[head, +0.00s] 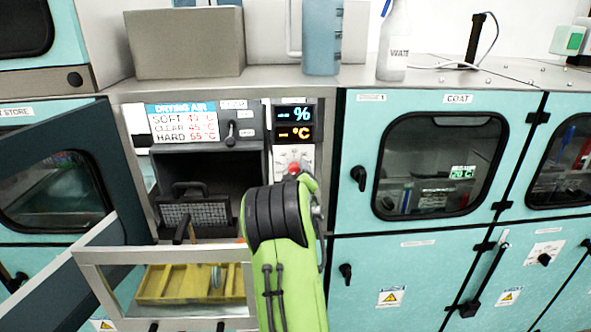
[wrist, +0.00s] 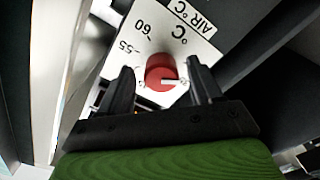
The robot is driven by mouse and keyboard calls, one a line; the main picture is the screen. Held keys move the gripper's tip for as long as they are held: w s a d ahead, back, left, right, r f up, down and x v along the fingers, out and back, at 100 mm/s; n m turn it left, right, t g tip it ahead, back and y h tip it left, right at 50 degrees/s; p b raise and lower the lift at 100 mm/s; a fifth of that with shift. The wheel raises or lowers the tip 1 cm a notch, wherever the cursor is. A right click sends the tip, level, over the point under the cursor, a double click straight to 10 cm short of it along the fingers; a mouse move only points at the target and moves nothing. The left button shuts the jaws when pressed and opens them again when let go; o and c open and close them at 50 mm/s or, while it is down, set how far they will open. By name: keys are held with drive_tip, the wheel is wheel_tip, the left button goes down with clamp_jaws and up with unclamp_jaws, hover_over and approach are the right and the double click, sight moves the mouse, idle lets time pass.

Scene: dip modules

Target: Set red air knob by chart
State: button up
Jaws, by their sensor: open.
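The red air knob (wrist: 158,68) sits on a white dial plate (wrist: 150,30) marked AIR °C, with 60 and 55 readable. In the head view the knob (head: 294,168) shows just above my green arm, which hides the fingers. The DRYING AIR chart (head: 183,123) lists SOFT, CLEAR and HARD, with HARD apparently 55 °C; the other values are blurred.
A display (head: 293,123) above the dial shows dashes beside % and °C. The dark chamber (head: 225,165) left of the dial is open and holds a mesh basket (head: 198,213). A COAT cabinet (head: 355,120) stands right.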

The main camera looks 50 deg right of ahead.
drive_tip(key=shift+w, duration=0.2)
drive_tip(key=shift+s, duration=0.1)
drive_tip(key=c, duration=1)
drive_tip(key=shift+f, duration=0.1)
drive_tip(key=shift+c, duration=0.2)
drive_tip(key=shift+b, duration=0.5)
drive_tip(key=m+b, duration=0.7)
drive_tip(key=b, duration=0.3)
drive_tip(key=shift+f, duration=0.1)
drive_tip(key=m+b, duration=0.3)
drive_tip(key=m, duration=0.1)
drive_tip(key=m+b, duration=0.1)
drive_tip(key=m, duration=0.1)
drive_tip(key=m+b, duration=0.1)
drive_tip(key=m, duration=0.1)
drive_tip(key=shift+r+m+b, duration=0.2)
drive_tip(key=shift+m+b, duration=0.1)
drive_tip(key=shift+b, duration=0.05)
